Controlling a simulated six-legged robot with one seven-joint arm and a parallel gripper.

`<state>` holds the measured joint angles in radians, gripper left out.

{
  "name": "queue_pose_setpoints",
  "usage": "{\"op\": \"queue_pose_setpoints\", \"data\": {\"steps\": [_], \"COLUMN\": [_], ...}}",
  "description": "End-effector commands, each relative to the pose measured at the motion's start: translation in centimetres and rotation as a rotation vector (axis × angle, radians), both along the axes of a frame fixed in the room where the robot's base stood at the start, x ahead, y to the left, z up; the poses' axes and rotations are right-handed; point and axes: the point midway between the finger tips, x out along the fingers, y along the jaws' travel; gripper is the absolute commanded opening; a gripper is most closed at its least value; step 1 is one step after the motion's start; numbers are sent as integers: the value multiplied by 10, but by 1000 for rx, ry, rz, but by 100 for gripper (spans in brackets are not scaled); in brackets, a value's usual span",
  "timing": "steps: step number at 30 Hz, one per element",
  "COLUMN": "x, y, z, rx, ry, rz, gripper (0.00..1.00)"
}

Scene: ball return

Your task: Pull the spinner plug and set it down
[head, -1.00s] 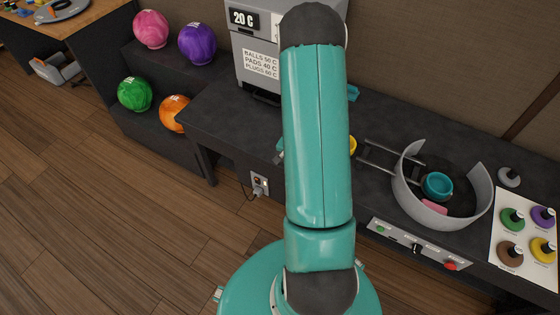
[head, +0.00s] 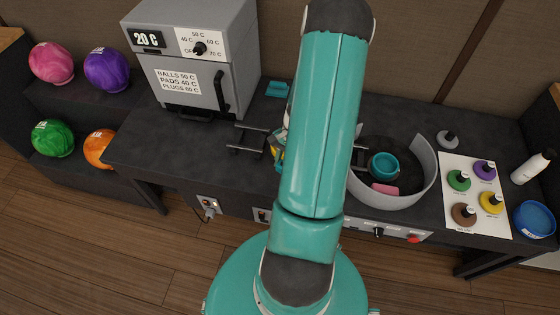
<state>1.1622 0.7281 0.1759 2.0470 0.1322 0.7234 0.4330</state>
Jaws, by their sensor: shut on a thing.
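My gripper (head: 279,143) shows only in part at the left edge of my teal arm, over the bench top. It is shut on the spinner plug, but my arm hides the jaws and nearly all of what they hold. The spinner (head: 424,188) is a grey round-walled bowl at the right, with a teal cup (head: 384,166) and a pink pad (head: 385,189) in it. A socket plate (head: 262,215) on the bench front is partly covered by my arm. Another socket plate (head: 208,203) to its left has a plug and cable in it.
A grey oven (head: 203,65) stands at the back left of the dark bench (head: 165,145). A black rack (head: 245,139) lies right of it. A card with coloured plugs (head: 475,219), a bottle (head: 531,168) and a blue bowl (head: 535,219) are at the right. Balls sit at the far left.

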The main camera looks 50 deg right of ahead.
Motion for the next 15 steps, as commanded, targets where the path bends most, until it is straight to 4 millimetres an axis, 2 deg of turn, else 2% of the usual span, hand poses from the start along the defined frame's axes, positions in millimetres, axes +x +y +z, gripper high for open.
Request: {"op": "queue_pose_setpoints", "data": {"steps": [15], "x": [0], "y": [2], "z": [-49], "rx": [2], "ry": [1], "rz": [1], "gripper": [0]}}
